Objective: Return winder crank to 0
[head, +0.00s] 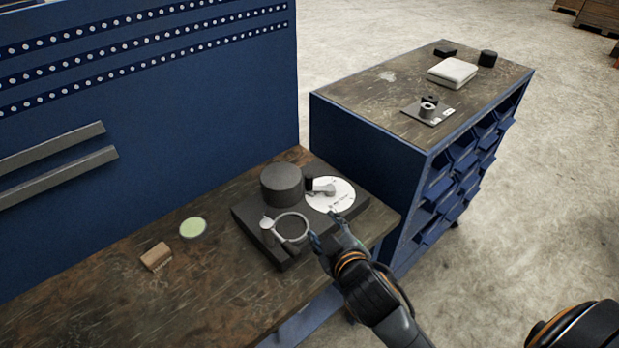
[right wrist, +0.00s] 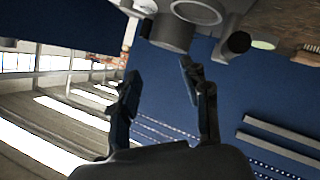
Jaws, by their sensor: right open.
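The winder is a dark device with a flat black base (head: 350,203) at the table's right end. It has a white marked dial (head: 339,202) and a pale crank arm (head: 322,188) with a black knob (head: 309,184) pointing left. A black cylinder (head: 282,184) and a ring on a small post (head: 292,228) stand on the same base. My right gripper (head: 326,229) is open and empty, in front of the dial and right of the ring. In the right wrist view its fingers (right wrist: 158,70) are apart, with part of the device at the top. My left gripper is out of view.
The wooden table (head: 210,290) holds a pale green disc (head: 193,227) and a brown block (head: 156,257). A blue pegboard panel (head: 200,110) stands behind. A drawer cabinet (head: 370,145) at right carries a folded white cloth (head: 452,72) and small dark parts.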

